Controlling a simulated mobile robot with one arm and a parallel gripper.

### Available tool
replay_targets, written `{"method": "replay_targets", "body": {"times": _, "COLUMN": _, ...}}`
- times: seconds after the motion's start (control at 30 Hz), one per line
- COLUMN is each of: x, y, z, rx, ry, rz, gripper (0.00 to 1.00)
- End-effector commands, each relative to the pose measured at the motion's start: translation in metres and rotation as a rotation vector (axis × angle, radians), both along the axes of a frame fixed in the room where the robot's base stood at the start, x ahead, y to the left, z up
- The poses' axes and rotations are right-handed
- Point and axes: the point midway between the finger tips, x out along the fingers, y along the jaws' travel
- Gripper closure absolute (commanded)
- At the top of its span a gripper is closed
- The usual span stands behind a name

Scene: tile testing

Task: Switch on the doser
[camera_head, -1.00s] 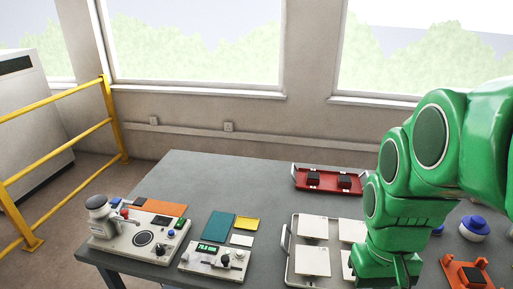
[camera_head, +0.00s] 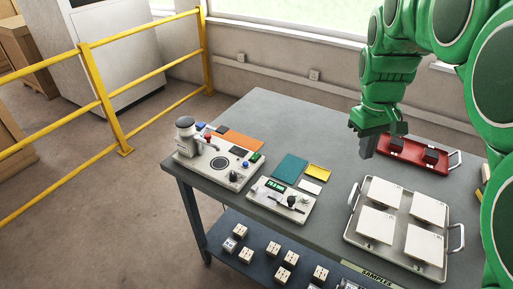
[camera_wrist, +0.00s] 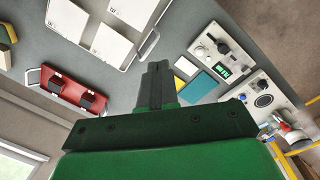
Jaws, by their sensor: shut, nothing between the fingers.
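A cream device with a grey-lidded bottle (camera_head: 186,137) at its left end, probably the doser (camera_head: 213,175), stands at the table's left corner. My gripper (camera_head: 366,150) is above the table, right of this device and left of the red tray, pointing down. Its fingers are together and empty, also in the wrist view (camera_wrist: 157,66).
A second cream device (camera_head: 272,206) with a lit green display and black knob stands nearby. Coloured cards, including a teal one (camera_head: 290,168), lie behind it. A tile tray (camera_head: 396,257) and a red tray (camera_head: 400,153) are right. A yellow railing (camera_head: 100,90) stands left.

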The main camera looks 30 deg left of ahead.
Motion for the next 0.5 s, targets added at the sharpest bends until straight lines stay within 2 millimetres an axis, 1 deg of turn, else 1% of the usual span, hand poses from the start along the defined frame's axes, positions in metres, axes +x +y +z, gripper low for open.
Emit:
{"method": "replay_targets", "body": {"times": 0.03, "x": 0.009, "y": 0.015, "z": -0.001, "rx": 0.000, "ry": -0.006, "rz": 0.034, "gripper": 1.00}}
{"method": "replay_targets", "body": {"times": 0.17, "x": 0.027, "y": 0.052, "z": -0.006, "rx": -0.002, "ry": -0.016, "rz": 0.124, "gripper": 1.00}}
{"method": "replay_targets", "body": {"times": 0.2, "x": 0.032, "y": 0.064, "z": -0.007, "rx": -0.002, "ry": -0.020, "rz": 0.152, "gripper": 1.00}}
{"method": "replay_targets", "body": {"times": 0.27, "x": 0.039, "y": 0.081, "z": -0.011, "rx": -0.004, "ry": -0.022, "rz": 0.193, "gripper": 1.00}}
{"method": "replay_targets", "body": {"times": 0.3, "x": 0.043, "y": 0.094, "z": -0.014, "rx": -0.003, "ry": -0.025, "rz": 0.222, "gripper": 1.00}}
{"method": "replay_targets", "body": {"times": 0.37, "x": 0.049, "y": 0.113, "z": -0.015, "rx": -0.002, "ry": -0.033, "rz": 0.264, "gripper": 1.00}}
{"method": "replay_targets", "body": {"times": 0.4, "x": 0.052, "y": 0.125, "z": -0.018, "rx": -0.002, "ry": -0.035, "rz": 0.293, "gripper": 1.00}}
{"method": "replay_targets", "body": {"times": 0.47, "x": 0.056, "y": 0.144, "z": -0.024, "rx": -0.003, "ry": -0.037, "rz": 0.334, "gripper": 1.00}}
{"method": "replay_targets", "body": {"times": 0.5, "x": 0.059, "y": 0.158, "z": -0.025, "rx": -0.001, "ry": -0.043, "rz": 0.364, "gripper": 1.00}}
